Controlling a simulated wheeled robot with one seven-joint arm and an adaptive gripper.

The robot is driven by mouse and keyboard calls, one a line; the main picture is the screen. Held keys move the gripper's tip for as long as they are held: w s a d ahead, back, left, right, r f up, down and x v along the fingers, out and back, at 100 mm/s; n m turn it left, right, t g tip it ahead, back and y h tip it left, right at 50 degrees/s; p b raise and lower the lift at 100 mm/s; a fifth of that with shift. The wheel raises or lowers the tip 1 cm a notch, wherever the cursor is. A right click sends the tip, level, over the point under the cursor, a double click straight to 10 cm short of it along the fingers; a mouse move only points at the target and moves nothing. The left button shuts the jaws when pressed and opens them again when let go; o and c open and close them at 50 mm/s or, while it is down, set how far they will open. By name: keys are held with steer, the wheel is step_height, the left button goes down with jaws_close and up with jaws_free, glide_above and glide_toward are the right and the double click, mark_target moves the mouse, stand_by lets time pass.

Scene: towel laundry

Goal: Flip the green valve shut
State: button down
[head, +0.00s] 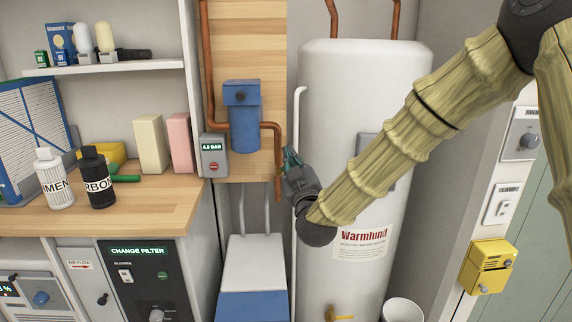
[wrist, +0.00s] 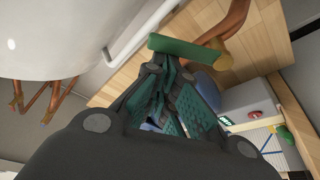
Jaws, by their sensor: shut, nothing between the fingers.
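A flat green valve lever (wrist: 187,50) lies just beyond my fingertips in the wrist view. Its right end is by a brass valve body (wrist: 222,60) on a copper pipe. I cannot make out the lever apart from my green-padded fingers in the head view. My gripper (wrist: 165,80) is shut and empty, with its fingertips close to the lever; whether they touch it I cannot tell. In the head view my gripper (head: 291,157) is beside the copper pipe (head: 279,185), at the left of the water heater.
The white water heater (head: 330,90) stands right behind my forearm. A white vertical pipe (head: 296,230) runs close to my gripper. A blue pump housing (head: 242,125) and a grey 4.0 BAR gauge box (head: 213,157) are to the left. Bottles stand on the wooden counter (head: 150,200).

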steer(key=m+h, duration=0.1)
steer(key=m, duration=0.1)
steer(key=d+f+m+h+b, duration=0.1)
steer(key=m, duration=0.1)
steer(key=d+f+m+h+b, duration=0.1)
steer(key=m, duration=0.1)
steer(key=shift+w+f+t, duration=0.1)
steer(key=shift+f+t, duration=0.05)
steer(key=shift+t, duration=0.25)
steer(key=shift+f+b, duration=0.1)
steer(key=shift+b, duration=0.2)
step_height(320, 180, up, 5)
steer(key=p, duration=0.3)
steer(key=a+f+v, duration=0.1)
steer(key=v, duration=0.9)
steer(key=shift+d+b, duration=0.45)
steer(key=shift+f, duration=0.1)
